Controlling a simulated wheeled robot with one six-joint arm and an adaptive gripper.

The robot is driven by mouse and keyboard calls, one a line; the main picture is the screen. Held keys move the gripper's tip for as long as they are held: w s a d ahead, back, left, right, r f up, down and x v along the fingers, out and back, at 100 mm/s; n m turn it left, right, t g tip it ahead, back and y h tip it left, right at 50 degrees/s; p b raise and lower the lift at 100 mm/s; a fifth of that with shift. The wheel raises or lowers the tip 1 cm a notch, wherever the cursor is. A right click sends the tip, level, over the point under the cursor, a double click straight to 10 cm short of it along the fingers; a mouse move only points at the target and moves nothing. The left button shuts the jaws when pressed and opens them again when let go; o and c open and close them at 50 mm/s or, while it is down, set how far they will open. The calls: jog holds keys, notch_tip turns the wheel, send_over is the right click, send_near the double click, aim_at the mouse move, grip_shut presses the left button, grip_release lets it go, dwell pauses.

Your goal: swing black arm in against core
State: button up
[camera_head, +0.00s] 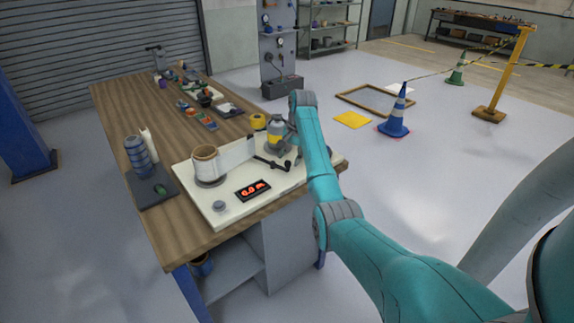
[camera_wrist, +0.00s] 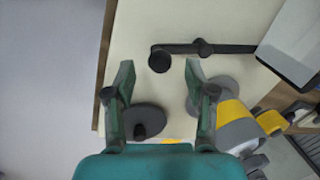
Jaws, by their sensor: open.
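The black arm (camera_head: 272,163) lies across the cream board (camera_head: 232,208) in the head view. In the wrist view the black arm (camera_wrist: 228,48) has a round knob at its left end, just beyond and between my open, empty fingertips (camera_wrist: 158,75). I cannot tell the height gap. A brown-and-white roll (camera_head: 206,166), perhaps the core, stands left of the arm, apart from it. A grey cylinder with a yellow band (camera_head: 277,135) stands behind the arm; it also shows beside my right finger in the wrist view (camera_wrist: 232,112). My arm hides most of my gripper in the head view.
A black disc with a knob (camera_wrist: 147,121) lies below my fingers. A red-lit display (camera_head: 253,190) and small grey knob (camera_head: 219,206) are at the board's front. A blue ribbed stack (camera_head: 138,156) stands left.

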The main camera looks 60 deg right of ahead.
aim_at(288, 161)
jog(key=shift+w+f, duration=0.2)
jog(key=shift+f, duration=0.85)
jog(key=shift+w+f, duration=0.2)
jog(key=shift+f, duration=0.8)
grip_shut()
